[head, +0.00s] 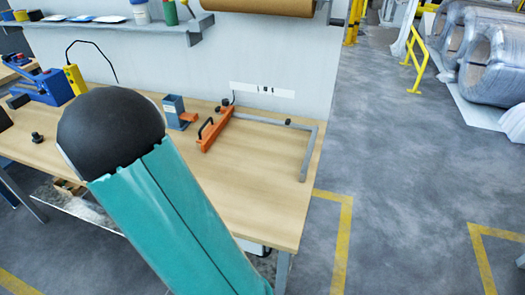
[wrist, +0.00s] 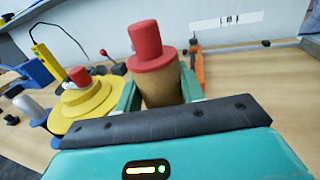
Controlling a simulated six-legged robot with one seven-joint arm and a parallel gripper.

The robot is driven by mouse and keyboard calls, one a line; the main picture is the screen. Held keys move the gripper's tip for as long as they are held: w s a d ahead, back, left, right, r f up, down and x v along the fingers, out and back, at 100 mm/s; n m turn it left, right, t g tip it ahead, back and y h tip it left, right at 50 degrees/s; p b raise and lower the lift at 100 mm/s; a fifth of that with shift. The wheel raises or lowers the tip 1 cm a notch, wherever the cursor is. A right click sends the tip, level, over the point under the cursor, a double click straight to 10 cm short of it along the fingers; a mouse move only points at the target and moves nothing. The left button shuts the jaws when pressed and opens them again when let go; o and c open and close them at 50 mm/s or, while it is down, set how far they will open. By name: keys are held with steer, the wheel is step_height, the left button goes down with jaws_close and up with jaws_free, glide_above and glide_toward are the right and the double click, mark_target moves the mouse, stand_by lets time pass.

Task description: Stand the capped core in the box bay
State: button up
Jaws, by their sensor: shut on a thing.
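The capped core (wrist: 161,88) is a brown cylinder with a stepped red cap (wrist: 146,45) on top, near the middle of the wrist view. My gripper (wrist: 160,84) is shut on it, one teal finger on each side. The core looks near upright with a slight lean; its lower end is hidden behind my gripper's dark edge. In the head view my teal arm hides the gripper and core. I cannot identify the box bay for sure; a small blue-grey open box (head: 174,106) stands on the bench beyond my arm.
A yellow round stand (wrist: 86,104) with a red knob is left of the core. An orange bar with black handles (head: 214,129) and a grey L-shaped rail (head: 309,150) lie on the wooden bench (head: 262,190).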

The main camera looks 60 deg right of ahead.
steer(key=s+d+r+m+g, duration=0.3)
steer(key=s+d+m+g, duration=0.6)
steer(key=s+d+g, duration=0.65)
steer(key=shift+s+d+f+t, duration=0.4)
steer(key=shift+s+d+f, duration=1.5)
steer(key=shift+f, duration=0.2)
steer(key=shift+s+d+f+t, duration=0.35)
steer(key=shift+s+d+f, duration=1.5)
steer(key=shift+d+f, duration=0.15)
steer(key=shift+s+d+f+t, duration=0.4)
steer(key=shift+s+d+f, duration=1.5)
steer(key=shift+f, duration=0.25)
steer(key=shift+f, duration=0.2)
steer(key=o, duration=1.1)
steer(key=shift+c, duration=0.2)
steer(key=shift+r, duration=0.1)
